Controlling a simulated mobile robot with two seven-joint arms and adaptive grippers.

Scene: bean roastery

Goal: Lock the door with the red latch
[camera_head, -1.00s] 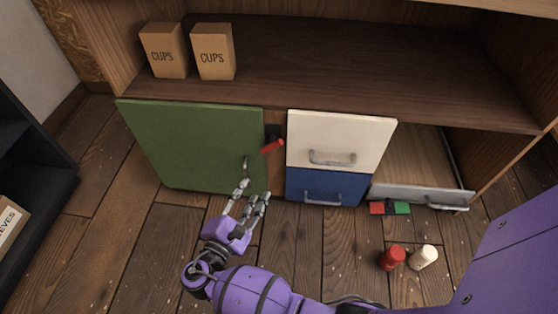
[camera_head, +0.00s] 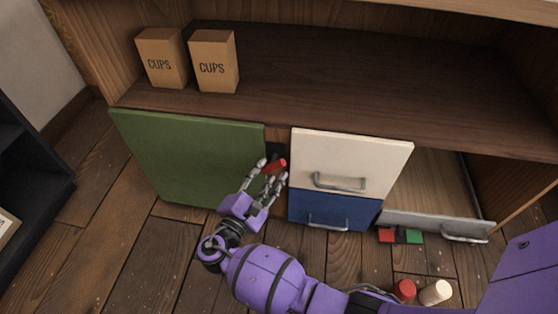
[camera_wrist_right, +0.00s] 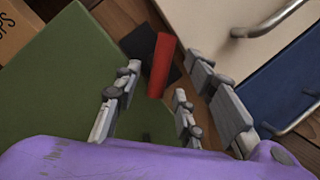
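The green door (camera_head: 190,160) is at the left of the cabinet front and looks closed. The red latch (camera_head: 275,166) sits on a dark mount at the door's right edge, tilted in the head view. In the right wrist view the red latch (camera_wrist_right: 160,66) stands near upright ahead of the fingers, over the dark mount. My right gripper (camera_head: 268,176) is open at the latch, its fingers on either side; I cannot tell whether they touch it. It also shows in the right wrist view (camera_wrist_right: 165,85), with its fingers apart. My left gripper is not in view.
A white drawer (camera_head: 350,160) and a blue drawer (camera_head: 330,210) with metal handles are right of the latch. A lower drawer (camera_head: 435,224) stands at the right. A red and green block (camera_head: 400,236), a red cylinder (camera_head: 404,289) and a cream cylinder (camera_head: 436,292) are on the floor.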

